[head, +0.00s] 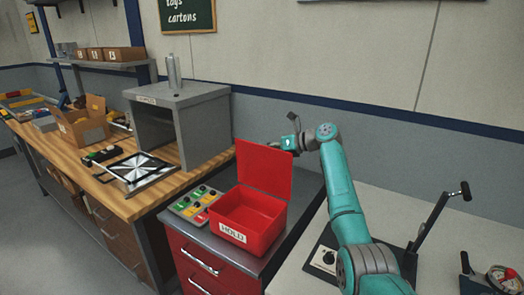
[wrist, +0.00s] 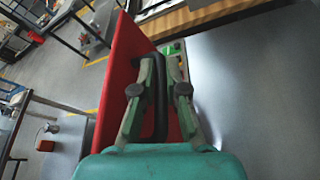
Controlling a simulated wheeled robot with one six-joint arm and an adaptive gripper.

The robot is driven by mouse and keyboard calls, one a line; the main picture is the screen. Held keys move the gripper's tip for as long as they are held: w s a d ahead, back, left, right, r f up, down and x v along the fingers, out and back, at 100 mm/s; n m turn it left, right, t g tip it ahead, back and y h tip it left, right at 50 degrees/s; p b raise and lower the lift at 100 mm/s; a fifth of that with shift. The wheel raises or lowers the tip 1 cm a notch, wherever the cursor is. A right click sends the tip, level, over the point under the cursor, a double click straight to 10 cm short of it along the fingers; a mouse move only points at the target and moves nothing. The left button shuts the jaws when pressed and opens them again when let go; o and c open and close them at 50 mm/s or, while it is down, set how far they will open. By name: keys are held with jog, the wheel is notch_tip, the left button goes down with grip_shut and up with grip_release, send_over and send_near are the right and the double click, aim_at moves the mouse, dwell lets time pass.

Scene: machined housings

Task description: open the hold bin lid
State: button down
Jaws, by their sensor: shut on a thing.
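The red hold bin (head: 237,219) stands on a grey-topped drawer cabinet, with a white HOLD label on its front. Its red lid (head: 263,172) stands raised, roughly upright at the bin's back edge, so the open inside shows. My gripper (head: 276,148) is at the lid's upper edge, partly hidden behind it. In the wrist view the fingers of my gripper (wrist: 161,58) are closed on a dark handle (wrist: 161,115) against the red lid (wrist: 122,65). The exact finger contact is hard to see.
A panel of coloured buttons (head: 196,204) lies left of the bin. A grey box (head: 180,125) labelled HOLD, with a metal bottle on top, stands on the wooden bench to the left. A pale table with a black lever (head: 440,215) is at right.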

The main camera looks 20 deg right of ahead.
jog(key=shift+w+d+f, duration=0.25)
jog(key=shift+d, duration=0.15)
jog(key=c, duration=1.5)
grip_release()
jog(key=v, duration=1.2)
jog(key=shift+f, duration=0.1)
